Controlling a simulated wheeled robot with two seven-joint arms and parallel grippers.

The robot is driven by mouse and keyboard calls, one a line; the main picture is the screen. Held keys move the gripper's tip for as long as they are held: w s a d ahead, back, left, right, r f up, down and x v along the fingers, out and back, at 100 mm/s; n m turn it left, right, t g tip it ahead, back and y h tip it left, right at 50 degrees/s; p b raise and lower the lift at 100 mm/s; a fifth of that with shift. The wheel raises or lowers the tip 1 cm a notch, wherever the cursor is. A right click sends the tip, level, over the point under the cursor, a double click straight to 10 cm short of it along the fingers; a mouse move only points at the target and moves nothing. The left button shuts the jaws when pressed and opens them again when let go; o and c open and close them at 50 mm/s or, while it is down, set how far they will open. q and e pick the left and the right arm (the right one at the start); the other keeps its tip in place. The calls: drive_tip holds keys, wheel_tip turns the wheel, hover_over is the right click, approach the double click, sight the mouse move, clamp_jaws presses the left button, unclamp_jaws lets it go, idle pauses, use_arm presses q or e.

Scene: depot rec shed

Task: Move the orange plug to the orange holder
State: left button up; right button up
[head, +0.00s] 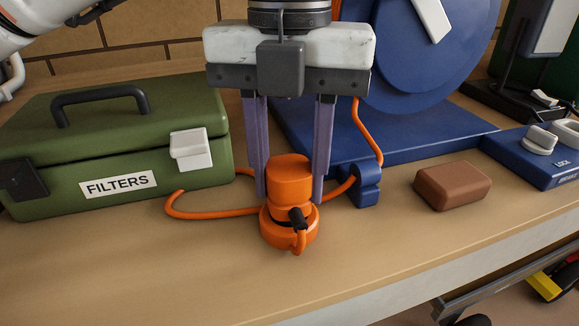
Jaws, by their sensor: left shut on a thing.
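My left gripper (290,190) comes down from the top middle, its two purple fingers shut on the orange plug (292,178), one on each side. The plug is upright, with a black cable fitting at its lower front. Directly under it is a round orange base, which looks like the orange holder (272,236). The plug's lower end overlaps this base in the picture; I cannot tell whether it is seated or just above. Orange cable (205,215) loops on the bench to the left and also runs up towards the blue reel. My right gripper is not in view.
A green box labelled FILTERS (120,150) stands left. A blue reel (425,60) on a blue base (410,135) stands behind right, with a blue clip (366,186) at its front. The front left bench is clear.

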use_arm(q)
drive_tip(key=o, duration=1.1)
